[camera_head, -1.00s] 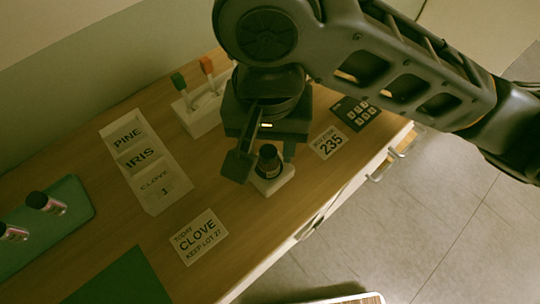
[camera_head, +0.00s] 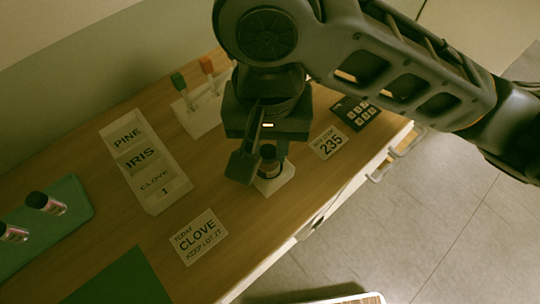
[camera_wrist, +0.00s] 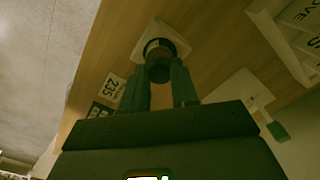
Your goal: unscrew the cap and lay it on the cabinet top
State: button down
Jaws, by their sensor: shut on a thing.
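A small dark bottle (camera_head: 270,168) with a black cap stands upright in a white square holder (camera_head: 283,181) on the wooden cabinet top (camera_head: 125,223). My gripper (camera_head: 260,162) points down at it from above. In the wrist view my gripper (camera_wrist: 161,82) has its two fingers on either side of the dark cap (camera_wrist: 158,68), shut on it. The white holder (camera_wrist: 179,42) shows beyond the cap. The cap is partly hidden by the fingers, and I cannot tell whether it is turned or loose.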

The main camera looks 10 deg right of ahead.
jog(key=n, duration=0.5)
jog(key=n+b, duration=0.1)
jog(key=n, duration=0.3)
jog(key=n+b, duration=0.1)
jog(key=n, duration=0.4)
jog(key=n+b, duration=0.1)
jog(key=n, duration=0.3)
jog(key=c, duration=1)
grip_release()
jog(key=shift+r, duration=0.15)
